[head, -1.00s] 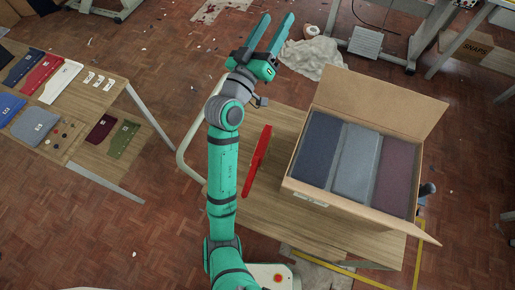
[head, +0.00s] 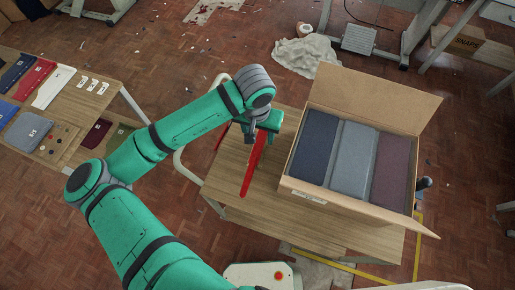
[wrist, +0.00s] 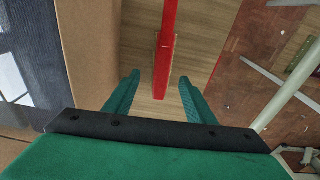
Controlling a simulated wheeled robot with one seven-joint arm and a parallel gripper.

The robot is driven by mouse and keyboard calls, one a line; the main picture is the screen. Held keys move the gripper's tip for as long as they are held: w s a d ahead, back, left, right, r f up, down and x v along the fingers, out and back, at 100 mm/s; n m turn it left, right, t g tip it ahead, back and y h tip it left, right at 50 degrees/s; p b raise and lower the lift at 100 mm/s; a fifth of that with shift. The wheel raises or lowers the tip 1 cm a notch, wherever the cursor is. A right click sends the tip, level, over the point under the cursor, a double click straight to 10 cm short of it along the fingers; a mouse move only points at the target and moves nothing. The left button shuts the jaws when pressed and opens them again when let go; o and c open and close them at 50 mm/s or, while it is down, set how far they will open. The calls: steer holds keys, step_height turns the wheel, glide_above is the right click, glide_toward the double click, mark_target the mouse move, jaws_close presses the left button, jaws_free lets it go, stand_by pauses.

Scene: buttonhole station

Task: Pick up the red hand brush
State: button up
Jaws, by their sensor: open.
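The red hand brush (head: 252,171) lies on the wooden top of a cart, left of the open cardboard box. Its far end is hidden behind my arm in the head view. My gripper (wrist: 159,77) is open above the cart, its fingers pointing down. In the wrist view the brush (wrist: 169,22) runs from the top edge down to between the two fingers, with a visible gap on each side. I cannot tell how far the fingertips are above it.
The cardboard box (head: 303,189) with folded dark blue, grey and maroon cloth stands close to the right of the brush. The cart's wooden top (head: 228,186) is bare in front. A table (head: 72,137) with cloth pieces stands at left. A white cloth (head: 303,55) lies on the floor behind.

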mark_target(255, 158)
steer(key=shift+g, duration=0.4)
steer(key=s, duration=0.2)
steer(key=s+a, duration=0.1)
steer(key=s, duration=0.1)
steer(key=shift+a, duration=0.1)
step_height(255, 158, down, 4)
steer(key=shift+r, duration=0.2)
steer(key=shift+w+a+f, duration=0.1)
steer(key=shift+f, duration=1.55)
steer(key=shift+w+a+f, duration=0.1)
steer(key=shift+f, duration=1.5)
jaws_close()
